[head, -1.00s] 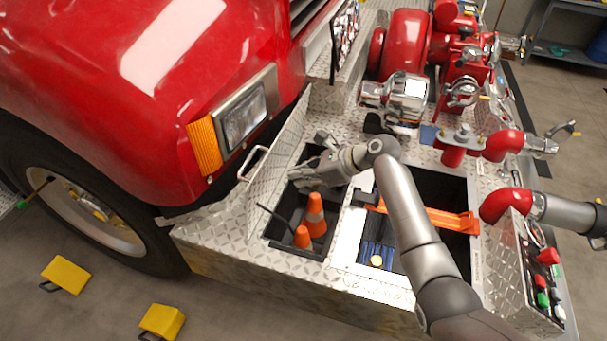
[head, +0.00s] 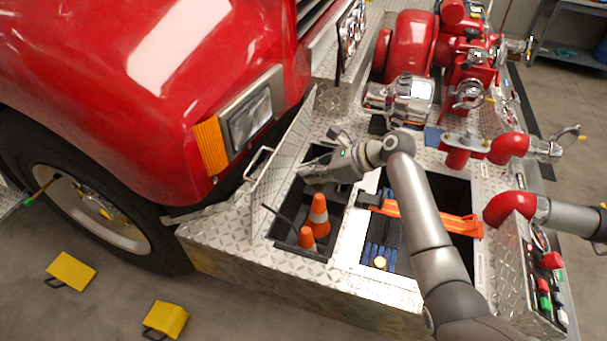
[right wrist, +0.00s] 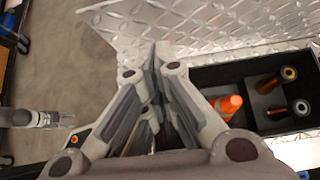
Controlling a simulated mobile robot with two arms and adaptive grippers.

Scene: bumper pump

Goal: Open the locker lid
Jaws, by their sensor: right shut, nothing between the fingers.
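The locker lid (head: 287,150), a silver diamond-plate panel with a bar handle (head: 258,163), stands raised and steeply tilted on the left side of the open locker. Its plate also fills the top of the right wrist view (right wrist: 215,25). Orange cones (head: 318,215) stand in the dark compartment beneath. My right gripper (head: 304,172) is over the far part of this compartment, beside the lid's inner face. In the right wrist view its fingers (right wrist: 158,55) are shut and empty, close to the plate; I cannot tell whether they touch it.
A second open compartment (head: 440,195) with an orange strap (head: 430,215) lies right of the cones. The red pump (head: 412,45) and pipe fittings (head: 470,145) stand behind and right. The red truck body (head: 130,90) is close left of the lid.

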